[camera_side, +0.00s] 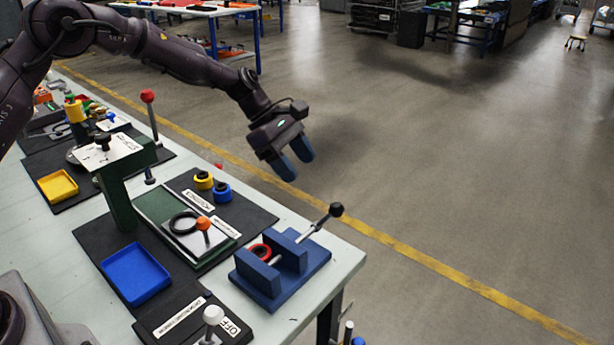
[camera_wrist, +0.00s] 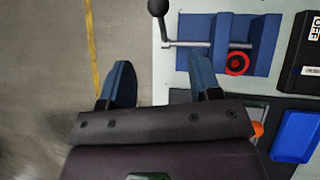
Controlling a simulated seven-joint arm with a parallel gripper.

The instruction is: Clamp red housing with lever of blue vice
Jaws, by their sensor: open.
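The blue vice (camera_side: 283,277) stands at the right front corner of the table, and it also shows at the top of the wrist view (camera_wrist: 268,45). The red housing (camera_side: 261,252), a ring, sits between the vice's jaws; in the wrist view the ring (camera_wrist: 237,64) lies beside the screw rod. The lever (camera_side: 318,224) with a black ball knob (camera_side: 336,209) sticks out of the vice toward the table's far edge; the knob also shows in the wrist view (camera_wrist: 158,7). My gripper (camera_side: 296,165) is open and empty, above and behind the vice, apart from the lever.
A green fixture (camera_side: 190,222) with a black ring and orange knob stands left of the vice. Yellow and blue rings (camera_side: 222,191), a blue tray (camera_side: 136,273) and an OFF switch box (camera_side: 195,318) are nearby. Beyond the table edge is open floor.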

